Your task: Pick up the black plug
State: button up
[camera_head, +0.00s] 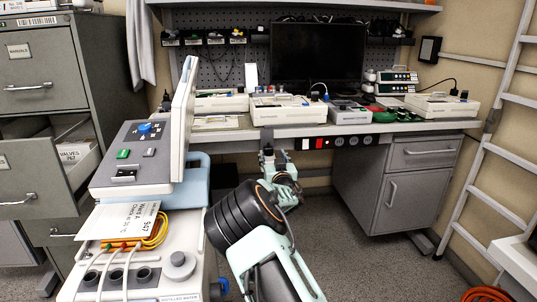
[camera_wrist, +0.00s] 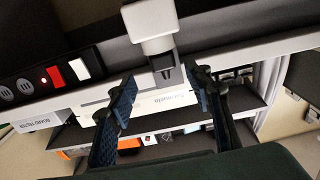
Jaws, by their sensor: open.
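In the wrist view, my gripper (camera_wrist: 160,78) is open, with its two dark fingers apart. Between and just beyond the fingertips, a dark block (camera_wrist: 162,62) sticks out below a pale grey housing (camera_wrist: 150,22) at the bench edge. It may be the black plug; I cannot tell for sure. No contact with the fingers is visible. In the head view, my gripper (camera_head: 268,157) is at the front edge of the workbench, small and partly hidden by my own wrist. The plug cannot be made out clearly there.
The workbench (camera_head: 230,134) carries several white devices and a dark monitor (camera_head: 302,51). Its front strip has a red switch (camera_head: 321,143), a white switch (camera_head: 305,144) and round sockets. A pump cart (camera_head: 150,270) with a tilted screen stands close at left. Floor (camera_head: 345,220) is clear before the drawer cabinet (camera_head: 390,185).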

aim_at(269, 148)
jog(key=shift+w+a+r+b, duration=0.1)
jog(key=shift+w+a+b, duration=0.15)
jog(key=shift+w, duration=0.55)
jog(key=shift+w+a+r+b, duration=0.1)
jog(key=shift+w+a+b, duration=0.15)
jog(key=shift+w, duration=0.55)
jog(key=shift+w+a+r+b, duration=0.15)
jog(key=shift+w+a, duration=0.1)
jog(key=shift+w, duration=0.55)
grip_shut()
